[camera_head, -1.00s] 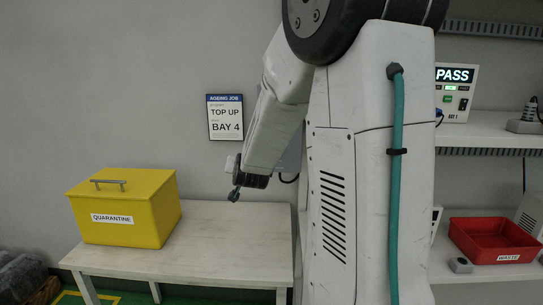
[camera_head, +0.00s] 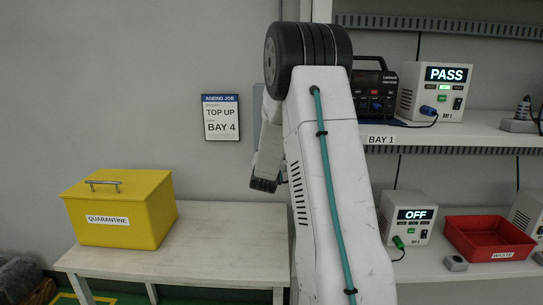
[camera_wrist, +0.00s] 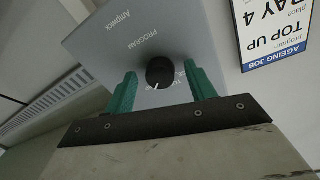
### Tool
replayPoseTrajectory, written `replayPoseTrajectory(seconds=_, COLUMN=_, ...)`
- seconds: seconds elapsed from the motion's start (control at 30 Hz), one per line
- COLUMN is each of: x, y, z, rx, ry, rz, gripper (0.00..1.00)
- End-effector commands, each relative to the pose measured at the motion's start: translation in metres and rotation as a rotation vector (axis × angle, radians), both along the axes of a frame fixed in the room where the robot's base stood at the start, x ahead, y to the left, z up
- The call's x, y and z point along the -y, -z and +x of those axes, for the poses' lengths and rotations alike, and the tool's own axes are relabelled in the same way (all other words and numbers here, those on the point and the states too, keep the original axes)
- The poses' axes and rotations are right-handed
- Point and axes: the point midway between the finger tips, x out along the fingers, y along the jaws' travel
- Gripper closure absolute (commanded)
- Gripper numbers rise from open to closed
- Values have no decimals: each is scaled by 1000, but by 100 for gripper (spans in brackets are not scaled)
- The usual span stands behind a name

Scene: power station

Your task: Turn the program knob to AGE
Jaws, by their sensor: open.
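The knob's white pointer line points toward the bottom of that picture, slightly left. Small position labels beside the knob are partly hidden, and I cannot read AGE. My gripper (camera_wrist: 161,70) is open, with one green finger on each side of the knob and visible gaps between.
An AGEING JOB sign (camera_head: 222,118) reads TOP UP, BAY 4. A yellow QUARANTINE box (camera_head: 122,210) stands on a white table (camera_head: 215,245).

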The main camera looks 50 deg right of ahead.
Motion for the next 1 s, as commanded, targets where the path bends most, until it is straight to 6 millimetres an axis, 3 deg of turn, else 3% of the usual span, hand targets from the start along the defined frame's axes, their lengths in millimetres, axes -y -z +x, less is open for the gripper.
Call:
replayPoseTrajectory(seconds=0.27, x=2, y=0, z=1, rx=0, ry=0, rz=0, gripper=45)
replayPoseTrajectory(seconds=0.4, x=2, y=0, z=1, rx=0, ry=0, rz=0, gripper=84)
replayPoseTrajectory(seconds=0.43, x=2, y=0, z=1, rx=0, ry=0, rz=0, gripper=90)
replayPoseTrajectory(seconds=1.0, x=2, y=1, z=0, rx=-116, ry=1, rz=-98, gripper=89)
